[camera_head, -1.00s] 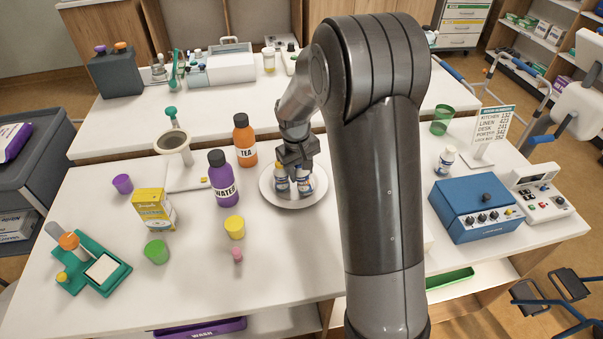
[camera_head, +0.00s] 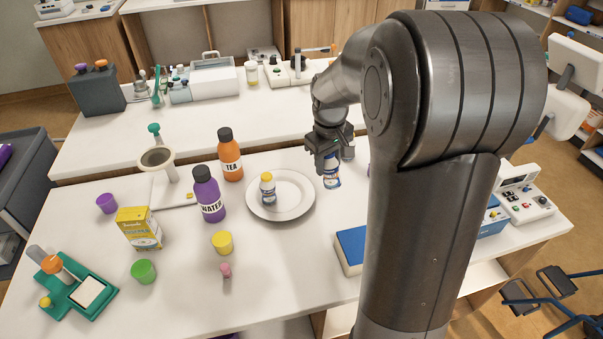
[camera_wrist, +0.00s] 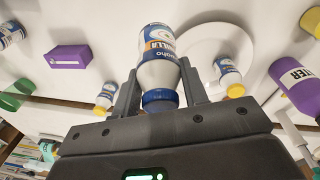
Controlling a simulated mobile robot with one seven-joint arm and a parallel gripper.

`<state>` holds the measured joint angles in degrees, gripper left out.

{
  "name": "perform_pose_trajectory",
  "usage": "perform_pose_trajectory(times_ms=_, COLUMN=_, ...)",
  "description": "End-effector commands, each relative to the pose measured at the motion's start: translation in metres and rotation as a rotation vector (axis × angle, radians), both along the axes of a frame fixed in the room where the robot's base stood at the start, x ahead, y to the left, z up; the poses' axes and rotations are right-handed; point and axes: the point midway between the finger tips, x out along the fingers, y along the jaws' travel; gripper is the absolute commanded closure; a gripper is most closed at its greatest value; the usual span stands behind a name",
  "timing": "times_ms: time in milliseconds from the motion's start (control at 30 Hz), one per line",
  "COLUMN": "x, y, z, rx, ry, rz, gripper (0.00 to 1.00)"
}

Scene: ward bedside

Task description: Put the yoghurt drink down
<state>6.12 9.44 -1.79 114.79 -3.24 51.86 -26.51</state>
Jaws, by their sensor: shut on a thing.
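My gripper (camera_head: 328,158) is shut on a small white bottle with a blue label and blue cap, the yoghurt drink (camera_head: 332,180). It is just right of the plate (camera_head: 295,207), off its rim. I cannot tell whether its base touches the table. In the wrist view the yoghurt drink (camera_wrist: 160,68) is between both fingers (camera_wrist: 160,90). A similar bottle with a yellow cap (camera_head: 267,189) stands on the plate; it also shows in the wrist view (camera_wrist: 228,74). Another small bottle (camera_head: 348,150) is partly hidden behind my gripper.
A purple water bottle (camera_head: 207,193) and an orange tea bottle (camera_head: 230,154) stand left of the plate. A blue-topped box (camera_head: 350,248) is in front of my gripper. A purple box (camera_wrist: 68,57) shows in the wrist view. The table front, between pink cup and blue-topped box, is clear.

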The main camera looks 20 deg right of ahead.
Motion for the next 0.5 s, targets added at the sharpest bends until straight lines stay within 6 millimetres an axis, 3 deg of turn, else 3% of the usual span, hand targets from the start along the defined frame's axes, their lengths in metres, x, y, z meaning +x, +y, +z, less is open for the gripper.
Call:
perform_pose_trajectory(times_ms=333, x=-0.01, y=0.014, z=0.001, rx=0.134, ry=-0.17, rz=0.044, gripper=0.88)
perform_pose_trajectory(times_ms=500, x=0.001, y=0.039, z=-0.016, rx=0.141, ry=-0.181, rz=0.053, gripper=0.88)
